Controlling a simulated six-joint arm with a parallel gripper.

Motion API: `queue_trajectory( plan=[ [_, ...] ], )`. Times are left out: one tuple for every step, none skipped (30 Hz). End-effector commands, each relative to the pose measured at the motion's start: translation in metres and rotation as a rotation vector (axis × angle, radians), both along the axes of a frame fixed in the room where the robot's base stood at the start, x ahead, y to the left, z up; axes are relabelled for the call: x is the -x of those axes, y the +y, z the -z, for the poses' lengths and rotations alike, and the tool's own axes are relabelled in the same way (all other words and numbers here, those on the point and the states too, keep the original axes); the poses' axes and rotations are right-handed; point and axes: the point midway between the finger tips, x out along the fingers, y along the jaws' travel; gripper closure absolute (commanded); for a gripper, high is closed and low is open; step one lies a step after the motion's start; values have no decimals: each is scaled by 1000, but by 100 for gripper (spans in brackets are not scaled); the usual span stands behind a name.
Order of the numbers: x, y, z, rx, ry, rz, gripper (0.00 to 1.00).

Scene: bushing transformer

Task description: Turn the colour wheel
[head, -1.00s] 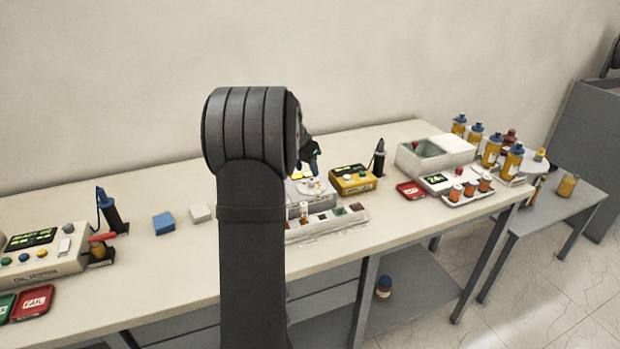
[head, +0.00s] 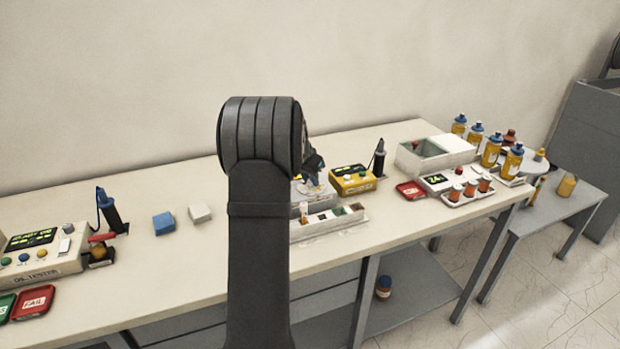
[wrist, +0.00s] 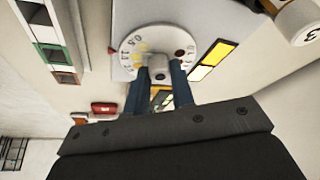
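The colour wheel (wrist: 136,46) is a white round dial with letters and coloured dots round its face. It shows in the wrist view at the top middle. A small grey knob (wrist: 158,67) sits near its lower edge. My gripper (wrist: 160,72) has two blue fingers standing apart, one on each side of the knob. I cannot tell whether they press on it. In the head view the gripper (head: 314,166) is partly hidden by my arm, and the wheel (head: 310,187) is mostly covered.
A yellow meter (head: 352,181) and a black probe in a stand (head: 378,160) stand just right of the wheel. A white tray with coloured squares (head: 325,222) lies in front of it. Blue (head: 164,223) and white blocks (head: 200,212) lie left on the bench.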

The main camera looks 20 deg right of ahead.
Motion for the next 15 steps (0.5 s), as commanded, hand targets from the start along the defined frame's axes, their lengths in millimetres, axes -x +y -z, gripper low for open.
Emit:
queue_trajectory(
  plan=[
    [0,0,0,0,0,1,100],
    [0,0,0,0,-1,2,100],
    [0,0,0,0,0,5,100],
    [0,0,0,0,-1,9,100],
    [0,0,0,0,0,14,100],
    [0,0,0,1,-1,24,100],
    [-1,0,0,1,0,34,100],
    [-1,1,0,0,0,43,100],
    [-1,1,0,0,0,62,100],
    [-1,1,0,0,1,76,100],
    [-1,1,0,-1,1,93,100],
    [-2,1,0,0,0,117,100],
    [-2,1,0,0,1,137,100],
    [-2,1,0,0,0,158,100],
    [-2,1,0,0,0,187,100]
  ],
)
